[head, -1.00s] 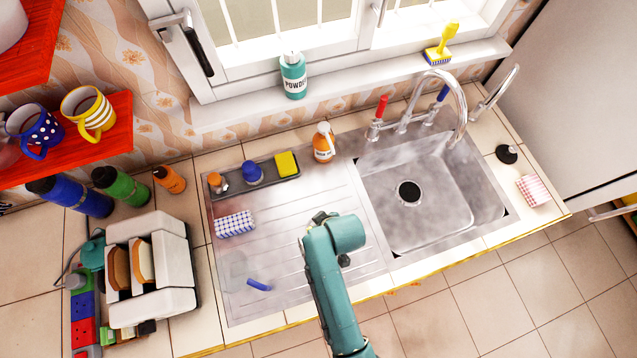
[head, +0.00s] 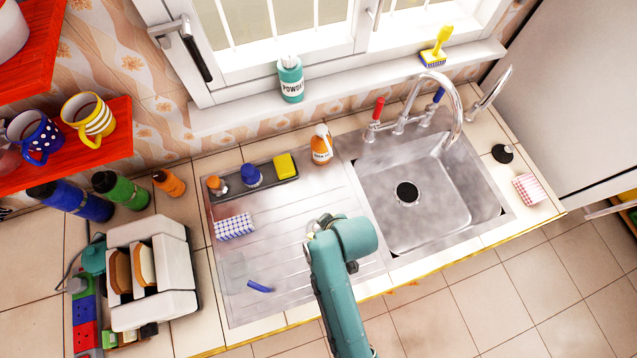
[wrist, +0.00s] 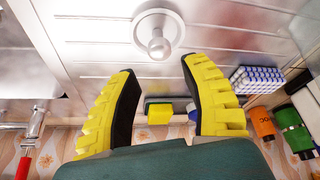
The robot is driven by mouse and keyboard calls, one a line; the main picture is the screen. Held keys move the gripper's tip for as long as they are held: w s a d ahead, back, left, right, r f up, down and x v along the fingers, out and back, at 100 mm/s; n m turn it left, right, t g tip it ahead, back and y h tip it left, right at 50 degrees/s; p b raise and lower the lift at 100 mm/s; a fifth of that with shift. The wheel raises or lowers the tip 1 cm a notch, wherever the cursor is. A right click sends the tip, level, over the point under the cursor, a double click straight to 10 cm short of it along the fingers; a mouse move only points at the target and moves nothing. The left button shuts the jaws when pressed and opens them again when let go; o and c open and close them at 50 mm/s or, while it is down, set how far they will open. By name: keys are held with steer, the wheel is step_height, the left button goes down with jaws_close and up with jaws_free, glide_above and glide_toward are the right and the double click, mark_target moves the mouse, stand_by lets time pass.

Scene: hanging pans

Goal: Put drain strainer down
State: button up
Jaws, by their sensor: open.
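The drain strainer (wrist: 158,40), a pale metal disc with a round knob, rests on the ribbed draining board (wrist: 100,65) in the wrist view. My gripper (wrist: 158,70) has its two yellow, black-lined fingers spread apart, with nothing between them. The strainer lies just beyond the fingertips, apart from them. In the head view my teal arm covers the gripper fingers and the strainer, over the right part of the draining board (head: 290,225). The sink drain (head: 407,193) shows as a dark round hole in the basin (head: 425,225).
A caddy with a yellow sponge (head: 285,165) and an orange bottle (head: 321,146) stand along the back. A checkered sponge (head: 234,226) and a blue item (head: 259,286) lie on the board. The faucet (head: 452,100) rises behind the basin. A toaster (head: 160,250) stands left.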

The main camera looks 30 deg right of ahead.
steer(key=w+a+r+t+h, duration=0.1)
steer(key=w+r+t, duration=0.3)
steer(key=r, duration=0.8)
steer(key=w+r+m+t, duration=0.1)
steer(key=w+r+t, duration=0.25)
steer(key=r, duration=0.75)
steer(key=w+a+r+t+h, duration=0.1)
steer(key=w+r+t, duration=0.25)
steer(key=r, duration=0.85)
steer(key=s+a+r+t+p, duration=0.1)
steer(key=r+p, duration=0.3)
steer(key=r, duration=0.7)
steer(key=s+a+r+m+t+p, duration=0.1)
steer(key=r+p, duration=0.4)
steer(key=r, duration=0.6)
steer(key=s+a+r+t+p, duration=0.1)
steer(key=r+t+p, duration=0.3)
steer(key=r, duration=0.8)
steer(key=shift+s+m+t+p, duration=0.3)
steer(key=shift+s+t+p, duration=0.1)
steer(key=shift+s, duration=0.45)
